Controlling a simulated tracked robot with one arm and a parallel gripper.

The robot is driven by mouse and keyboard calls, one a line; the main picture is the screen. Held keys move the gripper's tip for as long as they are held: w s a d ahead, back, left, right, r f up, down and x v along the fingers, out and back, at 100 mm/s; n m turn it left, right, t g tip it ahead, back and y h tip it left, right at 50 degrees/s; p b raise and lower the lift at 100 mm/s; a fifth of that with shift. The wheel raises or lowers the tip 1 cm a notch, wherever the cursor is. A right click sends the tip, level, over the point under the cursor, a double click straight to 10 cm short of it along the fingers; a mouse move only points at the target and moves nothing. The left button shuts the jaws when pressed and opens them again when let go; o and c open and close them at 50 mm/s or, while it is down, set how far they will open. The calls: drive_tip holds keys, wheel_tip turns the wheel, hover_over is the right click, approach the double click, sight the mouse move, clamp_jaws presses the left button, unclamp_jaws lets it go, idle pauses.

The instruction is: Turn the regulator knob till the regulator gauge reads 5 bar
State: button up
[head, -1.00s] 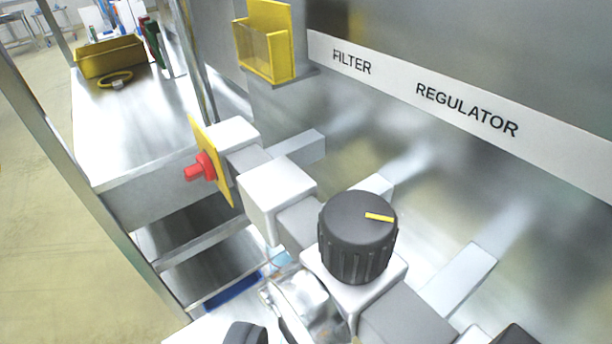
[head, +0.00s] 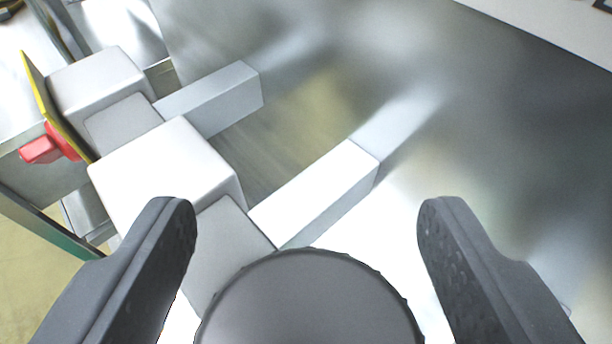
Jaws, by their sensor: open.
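The regulator knob (head: 312,305) is round and dark grey with a ribbed edge. It shows at the bottom centre of the head view, cut off by the lower edge. Its yellow pointer mark is not in view. My gripper (head: 312,225) is open, with one dark finger on each side of the knob and a gap showing between each fingertip and the knob. I cannot tell whether the fingers are level with the knob's sides. The regulator gauge is not in view.
A white filter block (head: 165,180) and a red knob on a yellow plate (head: 55,145) lie to the left. Grey brackets (head: 320,195) run back to the metal panel (head: 400,50). The label strip (head: 560,25) shows only at the top right corner.

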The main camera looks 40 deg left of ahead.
drive_tip(key=shift+w+a+f, duration=0.1)
drive_tip(key=shift+w+a, duration=0.1)
drive_tip(key=shift+w, duration=0.05)
drive_tip(key=c, duration=1)
drive_tip(key=shift+o, duration=0.2)
drive_tip(key=shift+d, duration=0.35)
drive_tip(key=shift+a, duration=0.25)
drive_tip(key=shift+d+m+t+h+b, duration=0.1)
drive_tip(key=shift+m+t+h+b, duration=0.25)
drive_tip(key=shift+m+t+h, duration=0.25)
